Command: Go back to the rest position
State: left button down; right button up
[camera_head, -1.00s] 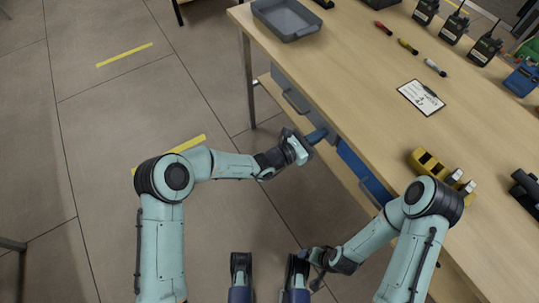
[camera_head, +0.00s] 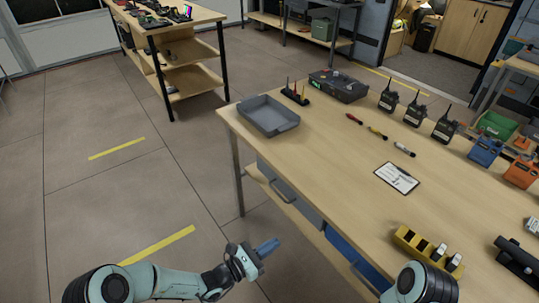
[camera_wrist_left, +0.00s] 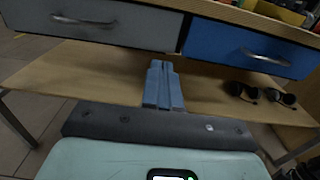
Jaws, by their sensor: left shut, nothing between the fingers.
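My left gripper (camera_head: 267,247) reaches in from the lower left in the head view, over the floor in front of the table. Its blue fingers are shut with nothing between them, and they also show in the left wrist view (camera_wrist_left: 162,88). There they point toward the table's grey drawer (camera_wrist_left: 95,22) and blue drawer (camera_wrist_left: 250,48), with the lower shelf (camera_wrist_left: 110,82) behind them. They appear apart from the table. Part of my right arm shows at the lower right of the head view; its gripper is out of the picture.
The wooden table (camera_head: 320,165) fills the right side. It bears a grey tray (camera_head: 268,116), a clipboard (camera_head: 397,178), several radios (camera_head: 414,112) and a yellow holder (camera_head: 425,249). Dark goggles (camera_wrist_left: 258,93) lie on the lower shelf. The floor at left is clear, with yellow stripes (camera_head: 117,148).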

pick_arm(q)
jog(key=shift+s, duration=0.1)
jog(key=s+a+f+m+g+y+p, duration=0.2)
jog(key=s+f+m+g+y+p, duration=0.25)
jog(key=s, duration=0.75)
jog(key=s+a+f+m+g+y+p, duration=0.1)
jog(key=s+a+f+m+g+p, duration=0.2)
jog(key=s+f+m+g, duration=0.65)
jog(key=s+a+r+m+t+y+p, duration=0.2)
jog(key=s+a+m+y+p, duration=0.4)
jog(key=s+a, duration=0.3)
jog(key=shift+s+a+r+m+t+p, duration=0.2)
jog(key=shift+s+a+m+t+p, duration=0.2)
jog(key=shift+t+p, duration=0.1)
pick_arm(e)
notch_tip(320, 180, up, 14)
jog(key=g, duration=0.1)
jog(key=shift+s+a, duration=0.3)
jog(key=shift+s, duration=0.1)
